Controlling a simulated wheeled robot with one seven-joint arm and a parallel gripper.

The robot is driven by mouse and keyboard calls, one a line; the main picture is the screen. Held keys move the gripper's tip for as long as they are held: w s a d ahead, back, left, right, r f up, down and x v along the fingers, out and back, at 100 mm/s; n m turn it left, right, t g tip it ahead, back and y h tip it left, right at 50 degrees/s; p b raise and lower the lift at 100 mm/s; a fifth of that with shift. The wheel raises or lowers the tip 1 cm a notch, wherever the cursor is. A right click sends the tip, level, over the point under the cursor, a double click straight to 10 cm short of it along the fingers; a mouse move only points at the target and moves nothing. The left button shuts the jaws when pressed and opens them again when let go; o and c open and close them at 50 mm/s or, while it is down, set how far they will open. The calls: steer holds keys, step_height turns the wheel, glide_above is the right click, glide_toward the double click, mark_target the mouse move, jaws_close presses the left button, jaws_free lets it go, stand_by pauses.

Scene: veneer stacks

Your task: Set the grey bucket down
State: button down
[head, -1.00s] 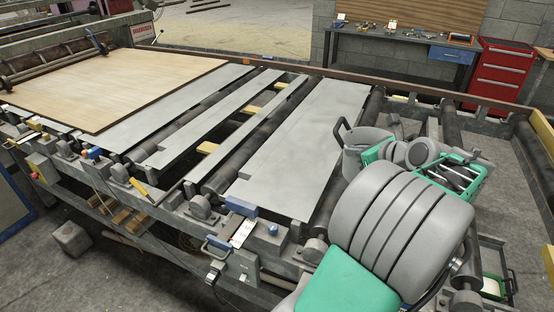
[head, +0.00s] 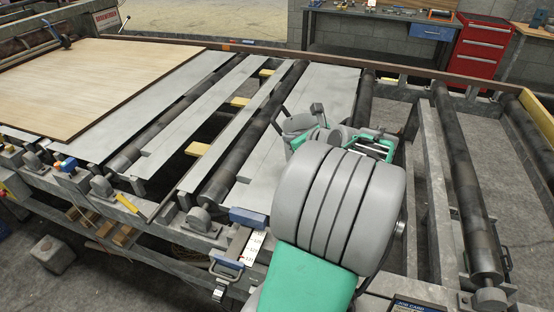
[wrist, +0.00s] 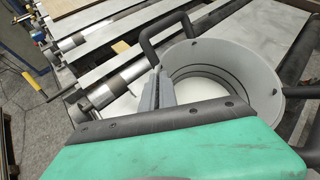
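The grey bucket (head: 299,126) shows in the head view beyond my arm, over the right end of the roller table, its dark handle sticking out to the left. In the wrist view the bucket (wrist: 262,72) is open-topped, with a pale inside. My gripper (wrist: 160,90) is at the bucket's near left wall, beside the dark handle, and appears shut on the rim. My arm hides most of the gripper and the bucket's lower part in the head view, so its height above the table cannot be told.
The roller table has grey sheets (head: 322,95) between dark rollers (head: 465,190). A pale veneer sheet (head: 90,85) lies at left. A workbench (head: 385,18) and red tool cabinet (head: 479,46) stand behind. A job card (head: 415,304) is at the bottom edge.

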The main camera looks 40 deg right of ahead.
steer(key=w+a+f, duration=0.2)
steer(key=w+f, duration=0.1)
steer(key=f, duration=0.5)
steer(key=shift+w+a+f+p, duration=0.15)
steer(key=shift+a+f+p, duration=0.05)
steer(key=shift+a+p, duration=0.1)
steer(key=c, duration=2)
jaws_free()
steer(key=shift+f, duration=0.2)
steer(key=shift+c, duration=0.2)
steer(key=o, duration=0.4)
steer(key=shift+c, duration=0.2)
